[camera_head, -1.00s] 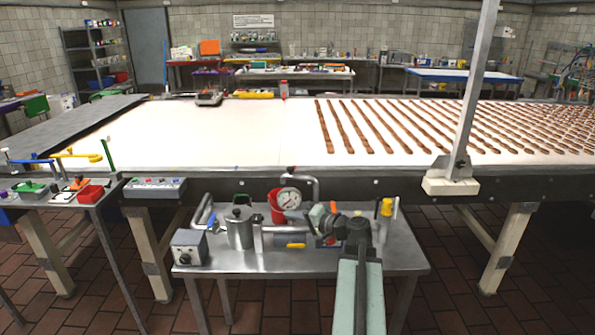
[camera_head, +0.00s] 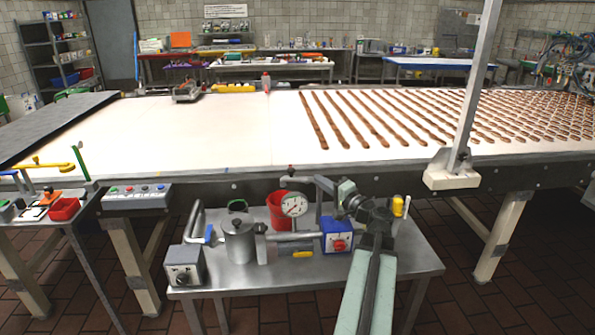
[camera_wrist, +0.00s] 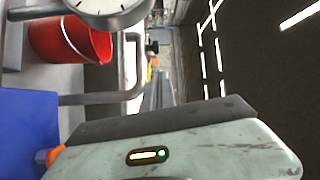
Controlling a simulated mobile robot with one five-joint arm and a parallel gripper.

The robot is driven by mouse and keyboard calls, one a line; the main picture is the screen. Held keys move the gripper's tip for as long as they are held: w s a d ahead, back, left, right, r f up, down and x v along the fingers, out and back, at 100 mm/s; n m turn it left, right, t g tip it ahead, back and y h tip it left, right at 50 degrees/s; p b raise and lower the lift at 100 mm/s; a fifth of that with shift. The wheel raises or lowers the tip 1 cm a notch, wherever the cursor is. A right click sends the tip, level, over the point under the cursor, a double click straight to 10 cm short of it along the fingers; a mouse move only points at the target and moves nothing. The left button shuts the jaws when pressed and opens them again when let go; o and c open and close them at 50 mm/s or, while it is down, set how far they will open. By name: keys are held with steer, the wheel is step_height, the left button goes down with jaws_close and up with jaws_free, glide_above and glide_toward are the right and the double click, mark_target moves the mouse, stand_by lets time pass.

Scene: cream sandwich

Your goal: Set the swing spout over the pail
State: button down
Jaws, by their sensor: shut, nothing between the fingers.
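A red pail (camera_head: 277,212) stands at the back of the steel bench, behind a round gauge (camera_head: 294,204). The pail (camera_wrist: 70,40) also shows at upper left in the wrist view. A bent grey pipe (camera_head: 325,184), probably the swing spout, arches beside the gauge; I cannot tell where its outlet points. In the wrist view a grey pipe (camera_wrist: 134,65) bends just right of the pail. My gripper (camera_head: 345,190) is shut and empty, above the blue box and close to the bent pipe; I cannot tell whether they touch.
A blue box with a red knob (camera_head: 338,237) sits below my gripper. A lidded steel pot (camera_head: 239,238), a grey control box (camera_head: 184,265) and another bent pipe (camera_head: 194,222) stand to the left. The white conveyor (camera_head: 225,135) runs behind the bench.

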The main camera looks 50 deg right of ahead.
mark_target(299, 179)
steer(key=w, duration=0.7)
steer(key=w+d, duration=0.1)
steer(key=w, duration=0.2)
steer(key=shift+w+r+p, duration=0.15)
steer(key=shift+r+p, duration=0.05)
steer(key=shift+p, duration=0.1)
steer(key=shift+a, duration=0.1)
steer(key=shift+s+a, duration=0.4)
steer(key=shift+a, duration=0.2)
steer(key=shift+s+f, duration=0.1)
